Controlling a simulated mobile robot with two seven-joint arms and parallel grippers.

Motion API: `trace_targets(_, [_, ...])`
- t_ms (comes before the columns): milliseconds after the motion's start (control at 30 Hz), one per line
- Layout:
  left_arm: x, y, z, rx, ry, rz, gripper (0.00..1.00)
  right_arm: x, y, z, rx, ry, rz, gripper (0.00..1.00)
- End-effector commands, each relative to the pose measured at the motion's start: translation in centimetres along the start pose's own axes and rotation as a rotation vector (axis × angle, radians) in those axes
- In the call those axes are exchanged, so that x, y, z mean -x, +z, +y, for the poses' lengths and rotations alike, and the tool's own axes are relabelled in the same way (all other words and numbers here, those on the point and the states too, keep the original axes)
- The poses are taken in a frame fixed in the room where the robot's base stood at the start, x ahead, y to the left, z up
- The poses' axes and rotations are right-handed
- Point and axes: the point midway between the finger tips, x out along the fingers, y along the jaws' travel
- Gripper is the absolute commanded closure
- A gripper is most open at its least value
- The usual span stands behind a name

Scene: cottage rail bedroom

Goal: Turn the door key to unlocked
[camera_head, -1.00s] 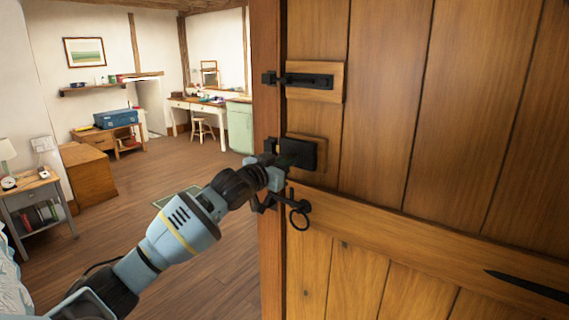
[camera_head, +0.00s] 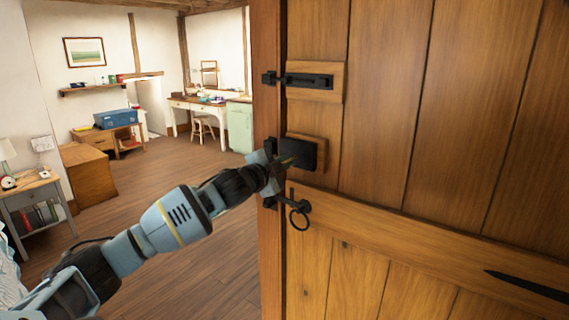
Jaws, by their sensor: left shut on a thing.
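A wooden plank door (camera_head: 400,130) fills the right half of the head view. A black box lock (camera_head: 309,149) is mounted on a wooden block near the door's left edge. My left gripper (camera_head: 284,163) is at the lock's front face, shut on a small brass-coloured piece, the key (camera_head: 289,160). Most of the key is hidden by the fingers and wrist, so its exact angle cannot be told. My right gripper is not in view.
A black bolt (camera_head: 307,81) sits above the lock. A black ring handle (camera_head: 299,217) hangs just below my gripper. The door frame post (camera_head: 268,60) stands close at the left. Open wooden floor (camera_head: 160,190) lies beyond, with desks and a nightstand (camera_head: 40,205).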

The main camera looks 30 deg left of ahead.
Motion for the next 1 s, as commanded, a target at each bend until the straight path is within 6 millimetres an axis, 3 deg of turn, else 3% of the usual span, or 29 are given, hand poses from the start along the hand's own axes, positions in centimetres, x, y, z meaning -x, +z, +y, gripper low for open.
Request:
trace_targets(500, [0.01, 0.01, -0.03, -0.396, 0.0, 0.0, 1.0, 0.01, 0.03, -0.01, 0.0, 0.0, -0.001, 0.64])
trace_targets(1000, [0.0, 0.0, -0.03, -0.506, -0.001, 0.0, 1.0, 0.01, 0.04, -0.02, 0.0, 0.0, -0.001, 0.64])
